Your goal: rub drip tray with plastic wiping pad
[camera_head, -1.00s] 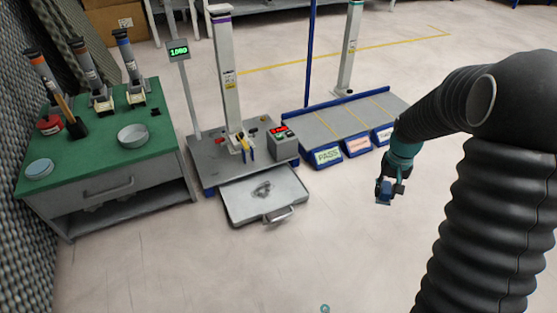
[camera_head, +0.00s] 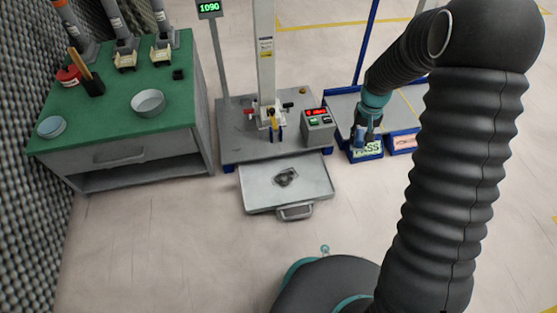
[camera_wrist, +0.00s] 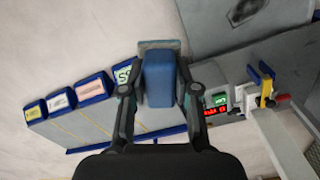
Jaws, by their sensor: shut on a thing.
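The grey drip tray (camera_head: 255,198) lies low in front of the test stand, with a handle on its near edge and a dark grey smear (camera_head: 287,177) on it. Part of the tray also shows at the top right of the wrist view (camera_wrist: 205,35). My gripper (camera_head: 366,138) is up and to the right of the tray, apart from it, in front of the blue bins. In the wrist view my gripper (camera_wrist: 160,92) is shut on the plastic wiping pad (camera_wrist: 158,78), a blue block with a grey flat end. The pad is hard to make out in the head view.
The test stand (camera_head: 265,147) with its column and control box (camera_head: 319,127) stands behind the tray. A green-topped bench (camera_head: 110,115) with a round dish (camera_head: 148,103) is at left. Blue bins labelled PASS (camera_head: 367,150) and others are at right. Floor before the tray is clear.

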